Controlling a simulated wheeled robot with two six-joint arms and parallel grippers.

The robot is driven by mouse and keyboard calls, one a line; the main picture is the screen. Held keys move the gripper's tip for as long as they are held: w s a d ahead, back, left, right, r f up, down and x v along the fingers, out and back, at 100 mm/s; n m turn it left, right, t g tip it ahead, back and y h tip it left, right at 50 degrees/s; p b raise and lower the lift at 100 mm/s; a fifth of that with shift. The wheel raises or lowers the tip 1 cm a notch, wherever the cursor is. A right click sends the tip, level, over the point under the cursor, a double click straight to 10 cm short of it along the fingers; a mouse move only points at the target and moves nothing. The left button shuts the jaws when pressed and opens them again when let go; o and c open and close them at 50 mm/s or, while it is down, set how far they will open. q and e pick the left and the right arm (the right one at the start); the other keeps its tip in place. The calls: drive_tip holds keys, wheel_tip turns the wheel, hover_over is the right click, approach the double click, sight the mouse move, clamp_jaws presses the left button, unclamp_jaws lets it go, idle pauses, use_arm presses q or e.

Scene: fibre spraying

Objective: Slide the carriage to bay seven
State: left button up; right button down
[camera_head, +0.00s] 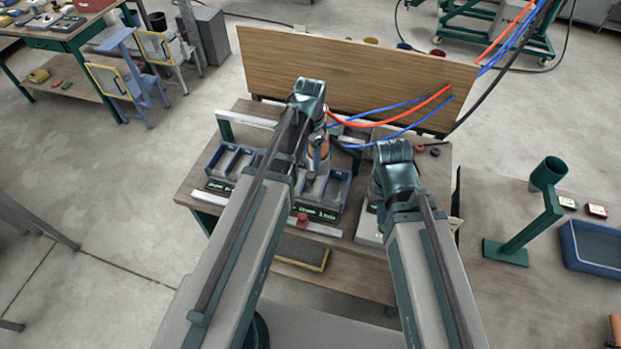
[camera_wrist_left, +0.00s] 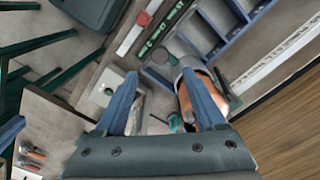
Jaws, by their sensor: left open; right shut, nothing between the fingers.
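An orange cylinder with a grey collar (camera_head: 318,150), likely part of the carriage, stands at the middle of the bench between blue-edged bays. My left gripper (camera_wrist_left: 160,78) is open above the bench. Its right finger overlaps the cylinder in that view; I cannot tell whether they touch. My left arm hides part of the rail and bays. My right gripper is hidden behind its own wrist. The green bay lettering (camera_head: 328,213) is too small to read.
A red knob (camera_head: 302,217) sits on the bench's front strip. A wooden board (camera_head: 345,75) stands behind, with red and blue hoses (camera_head: 410,112) hanging before it. A green stand (camera_head: 520,240) and blue tray (camera_head: 597,248) are on the right bench.

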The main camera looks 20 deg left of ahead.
sight(311, 175)
use_arm(q)
wheel_tip(311, 175, down, 9)
drive_tip(key=b, duration=0.8)
clamp_jaws()
idle(1.1)
